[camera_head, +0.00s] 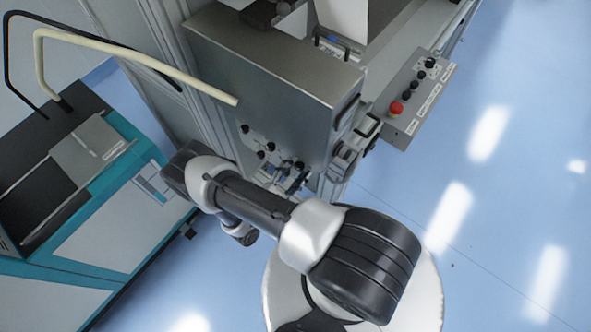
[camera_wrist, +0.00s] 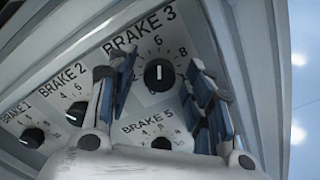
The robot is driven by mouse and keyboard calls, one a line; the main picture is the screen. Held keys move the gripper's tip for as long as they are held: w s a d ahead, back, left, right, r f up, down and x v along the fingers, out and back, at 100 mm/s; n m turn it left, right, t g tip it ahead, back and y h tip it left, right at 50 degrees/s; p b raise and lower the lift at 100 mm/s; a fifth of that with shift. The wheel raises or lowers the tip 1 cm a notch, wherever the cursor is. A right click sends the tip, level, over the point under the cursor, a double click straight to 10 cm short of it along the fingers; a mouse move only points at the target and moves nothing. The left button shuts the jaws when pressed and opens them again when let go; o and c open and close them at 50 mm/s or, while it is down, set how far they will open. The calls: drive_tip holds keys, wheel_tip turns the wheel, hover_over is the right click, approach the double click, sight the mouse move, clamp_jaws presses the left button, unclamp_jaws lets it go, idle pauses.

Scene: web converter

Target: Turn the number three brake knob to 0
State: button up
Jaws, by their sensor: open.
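The number three brake knob (camera_wrist: 158,76) is a round black knob under the BRAKE 3 label (camera_wrist: 140,30) in the wrist view. Its white mark stands about upright in the picture, roughly in line with the 6 on the dial. My gripper (camera_wrist: 160,70) is open, with one finger left of the knob and the other right of it. I see a gap between the knob and each finger; no contact shows. The fingers hide parts of the dial. In the head view my gripper (camera_head: 287,178) is at the panel's lower right, and the knob cannot be made out there.
The BRAKE 2 knob (camera_wrist: 77,113), BRAKE 1 knob (camera_wrist: 32,138) and BRAKE 5 knob (camera_wrist: 161,143) sit close by on the same panel. A control box with a red button (camera_head: 396,108) is at the right. A teal-edged cabinet (camera_head: 110,225) stands at the left. Blue floor is clear at the right.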

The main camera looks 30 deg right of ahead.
drive_tip(key=shift+c, duration=0.3)
drive_tip(key=c, duration=1)
